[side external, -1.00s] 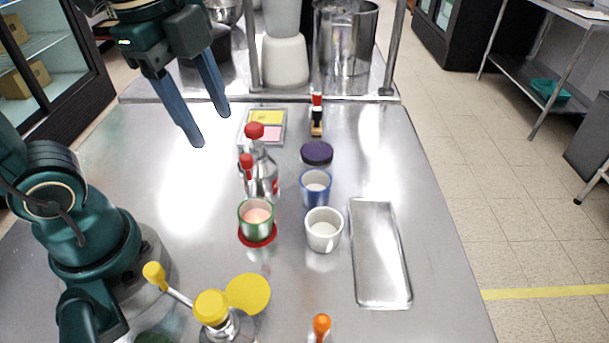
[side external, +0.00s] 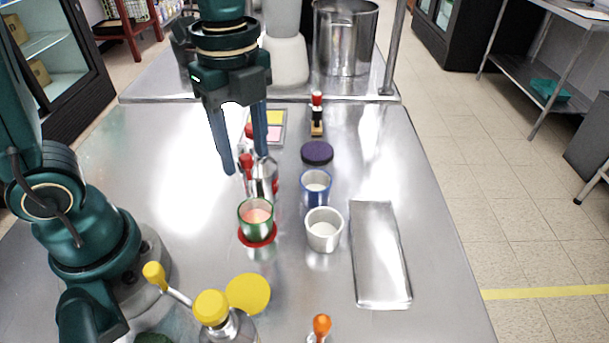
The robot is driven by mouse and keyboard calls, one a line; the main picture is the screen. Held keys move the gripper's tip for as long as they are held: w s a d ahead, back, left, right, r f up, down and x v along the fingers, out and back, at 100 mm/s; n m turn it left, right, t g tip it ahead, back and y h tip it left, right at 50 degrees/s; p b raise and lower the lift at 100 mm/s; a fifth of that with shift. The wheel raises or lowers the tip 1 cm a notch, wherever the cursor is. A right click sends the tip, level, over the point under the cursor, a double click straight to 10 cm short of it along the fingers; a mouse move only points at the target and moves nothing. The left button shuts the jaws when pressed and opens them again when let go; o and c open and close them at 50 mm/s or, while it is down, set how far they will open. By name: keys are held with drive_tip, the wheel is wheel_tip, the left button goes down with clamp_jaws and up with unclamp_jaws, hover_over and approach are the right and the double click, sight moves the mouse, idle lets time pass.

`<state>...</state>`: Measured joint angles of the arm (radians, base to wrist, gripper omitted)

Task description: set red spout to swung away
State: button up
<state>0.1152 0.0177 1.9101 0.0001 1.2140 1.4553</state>
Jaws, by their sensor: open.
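The red-topped metal bottle (side external: 265,180) stands near the middle of the counter. Its red cap (side external: 249,131) is partly hidden by my gripper's right finger. Its red spout tip (side external: 246,160) sticks out toward the lower left of the bottle. My gripper (side external: 244,163) is open and points down, with its fingers to the left and right of the red spout in the picture. I cannot tell whether either finger touches it. A green-rimmed cup (side external: 256,218) with pinkish contents stands on a red disc (side external: 262,241) just in front of the bottle.
A blue cup (side external: 315,187), a white cup (side external: 323,230) and a dark purple disc (side external: 317,152) stand to the right. A metal tray (side external: 380,255) lies farther right. A yellow-capped bottle (side external: 211,308) with a yellow disc (side external: 249,293) is at the front. The counter's left middle is clear.

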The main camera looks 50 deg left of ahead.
drive_tip(key=shift+f, duration=0.1)
clamp_jaws()
idle(1.4)
